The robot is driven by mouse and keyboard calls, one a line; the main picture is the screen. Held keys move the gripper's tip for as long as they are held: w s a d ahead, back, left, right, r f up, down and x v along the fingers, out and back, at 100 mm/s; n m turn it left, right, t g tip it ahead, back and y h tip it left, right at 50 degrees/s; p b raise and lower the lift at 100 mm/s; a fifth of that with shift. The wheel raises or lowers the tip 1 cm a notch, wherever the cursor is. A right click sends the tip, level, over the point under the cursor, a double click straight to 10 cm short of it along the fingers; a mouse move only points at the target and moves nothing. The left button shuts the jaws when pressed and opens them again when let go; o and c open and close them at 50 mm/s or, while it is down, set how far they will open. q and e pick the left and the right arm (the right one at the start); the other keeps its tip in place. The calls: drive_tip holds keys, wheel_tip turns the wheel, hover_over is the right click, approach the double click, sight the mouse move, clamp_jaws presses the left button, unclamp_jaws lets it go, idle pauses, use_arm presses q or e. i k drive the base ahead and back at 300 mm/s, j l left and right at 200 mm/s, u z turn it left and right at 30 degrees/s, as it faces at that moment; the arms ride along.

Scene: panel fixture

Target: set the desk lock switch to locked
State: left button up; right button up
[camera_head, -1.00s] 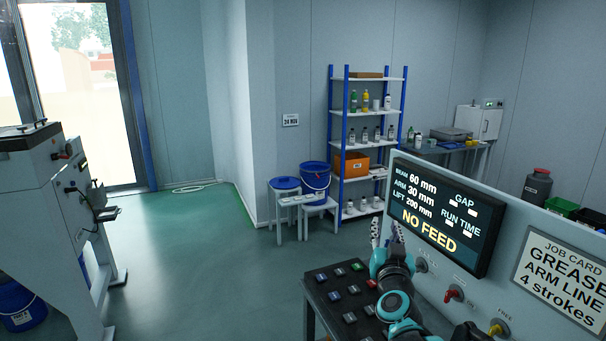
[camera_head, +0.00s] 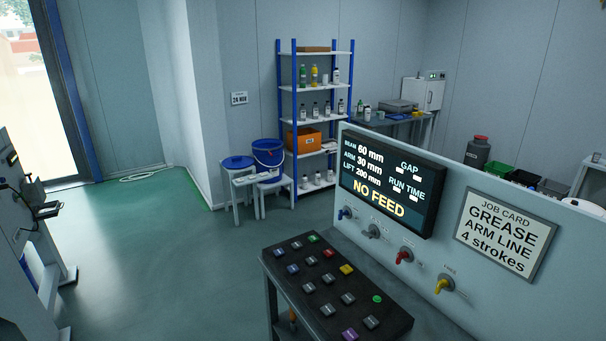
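A grey upright panel (camera_head: 340,171) stands at the right. Along its lower part runs a row of switches: a blue one (camera_head: 346,213), a grey one (camera_head: 373,231), a red one (camera_head: 404,255) and a yellow one (camera_head: 444,284). The label above the yellow switch seems to read FREE; the other labels are too small to read. I cannot tell which one is the desk lock switch, or its setting. A dark desk (camera_head: 335,285) with coloured keys stands in front of the panel. Neither of my grippers is in view.
A screen (camera_head: 388,190) on the panel reads NO FEED. A job card (camera_head: 506,235) beside it reads GREASE ARM LINE 4 strokes. The green floor (camera_head: 170,255) left of the desk is clear.

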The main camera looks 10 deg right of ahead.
sight(441, 284)
drive_tip(key=z, duration=1.4)
